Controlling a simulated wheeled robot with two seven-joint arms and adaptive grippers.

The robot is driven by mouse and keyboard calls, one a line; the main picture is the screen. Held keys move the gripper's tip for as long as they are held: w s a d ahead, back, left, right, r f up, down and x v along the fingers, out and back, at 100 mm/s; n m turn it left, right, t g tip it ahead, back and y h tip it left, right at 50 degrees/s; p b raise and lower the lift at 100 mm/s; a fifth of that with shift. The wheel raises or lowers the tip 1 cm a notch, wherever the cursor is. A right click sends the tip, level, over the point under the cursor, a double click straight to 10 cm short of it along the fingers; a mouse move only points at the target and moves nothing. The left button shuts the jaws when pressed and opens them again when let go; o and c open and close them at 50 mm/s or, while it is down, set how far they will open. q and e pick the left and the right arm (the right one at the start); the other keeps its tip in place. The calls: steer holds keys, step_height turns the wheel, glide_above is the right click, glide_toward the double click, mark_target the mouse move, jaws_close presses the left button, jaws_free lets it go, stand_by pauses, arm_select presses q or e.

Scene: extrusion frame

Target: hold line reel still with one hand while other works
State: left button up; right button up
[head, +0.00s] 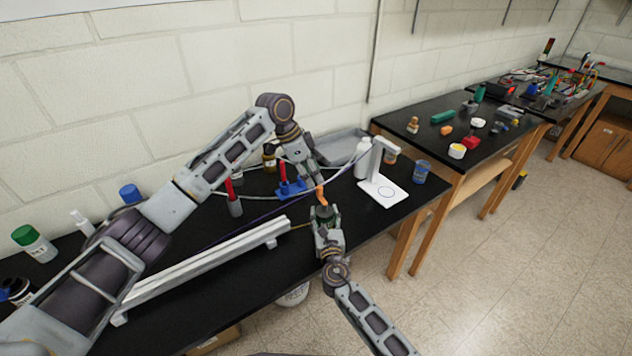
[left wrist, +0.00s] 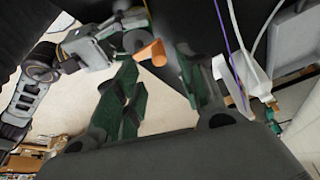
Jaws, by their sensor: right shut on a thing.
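A small orange part (head: 321,196), which I take to be the line reel, sits between my two grippers over the black table. It also shows in the left wrist view as an orange cylinder (left wrist: 151,53). My right gripper (head: 324,211) is shut on it from below; the exact grip is partly hidden. My left gripper (head: 313,183) is just above the orange part. In the left wrist view its green fingers stand apart, with the orange part beyond their tips; I cannot see contact.
A pale aluminium extrusion (head: 205,262) lies along the front of the table. A blue holder (head: 291,188) with a red-handled tool, a white stand (head: 382,188), a white bottle (head: 362,160) and a blue can (head: 420,171) stand nearby. A purple cord (head: 262,217) crosses the table.

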arm_select(q)
steer(key=shift+v, duration=2.75)
arm_select(e)
steer(key=o, duration=1.2)
steer(key=shift+c, duration=0.2)
steer(key=shift+s, duration=0.15)
steer(key=shift+s+d, duration=0.3)
steer(key=shift+s, duration=1.65)
steer(key=shift+s+d, duration=0.3)
steer(key=shift+s, duration=1.6)
steer(key=shift+s+d, duration=0.3)
steer(key=shift+s, duration=1.65)
steer(key=shift+f, duration=0.1)
